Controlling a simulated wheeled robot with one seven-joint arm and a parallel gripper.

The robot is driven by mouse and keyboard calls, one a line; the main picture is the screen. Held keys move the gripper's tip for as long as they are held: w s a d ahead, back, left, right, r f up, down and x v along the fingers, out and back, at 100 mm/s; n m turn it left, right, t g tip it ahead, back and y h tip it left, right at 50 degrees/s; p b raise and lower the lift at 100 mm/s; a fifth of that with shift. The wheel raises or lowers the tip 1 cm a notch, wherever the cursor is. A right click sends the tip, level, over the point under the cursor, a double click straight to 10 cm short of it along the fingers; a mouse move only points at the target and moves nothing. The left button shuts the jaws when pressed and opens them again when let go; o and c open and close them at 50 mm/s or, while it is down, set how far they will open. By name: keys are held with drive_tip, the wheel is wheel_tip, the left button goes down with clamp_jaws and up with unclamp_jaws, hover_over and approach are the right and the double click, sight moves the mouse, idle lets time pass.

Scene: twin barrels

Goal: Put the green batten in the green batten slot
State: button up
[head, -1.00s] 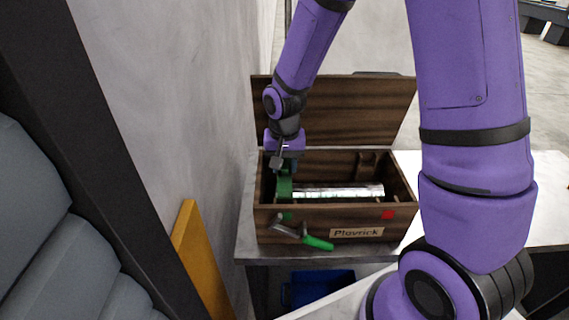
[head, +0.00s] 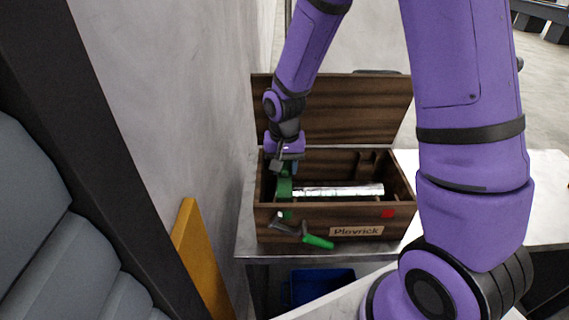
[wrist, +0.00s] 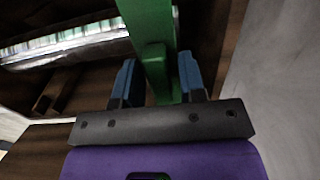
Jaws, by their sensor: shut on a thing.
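The green batten (head: 284,188) is at the left end inside an open wooden box, beside the end of a silver cylinder. My gripper (head: 285,166) reaches down over the box's left end. In the wrist view the blue fingers of my gripper (wrist: 157,78) are on either side of the green batten (wrist: 152,40), shut on it. I cannot make out the green batten slot, or whether the batten sits in one.
The wooden box (head: 357,220) stands on a metal table, its lid (head: 333,110) raised behind. The silver cylinder (head: 338,190) lies across the inside. A crank with a green handle (head: 318,242) is on the front. A wall (head: 185,100) is close on the left.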

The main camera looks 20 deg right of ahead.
sight(284, 176)
drive_tip(key=shift+f, duration=1.9)
drive_tip(key=o, duration=1)
wheel_tip(284, 176, up, 11)
drive_tip(key=shift+f, duration=0.15)
drive_tip(key=shift+d+r, duration=0.1)
drive_tip(key=shift+r, duration=0.15)
drive_tip(key=s+d+r+n+t, duration=0.3)
drive_tip(key=s+r, duration=0.5)
drive_tip(key=r, duration=0.6)
drive_tip(key=s+d+r, duration=0.1)
drive_tip(key=s+r, duration=0.1)
drive_tip(key=s, duration=0.2)
drive_tip(key=s+d+r+n+t, duration=0.1)
drive_tip(key=s+r, duration=0.2)
drive_tip(key=s, duration=0.2)
drive_tip(key=s+d+r+t, duration=0.1)
drive_tip(key=s+r, duration=0.1)
drive_tip(key=s, duration=0.3)
drive_tip(key=shift+d+r+n, duration=0.15)
drive_tip(key=shift+d+n, duration=0.15)
drive_tip(key=shift+d, duration=0.1)
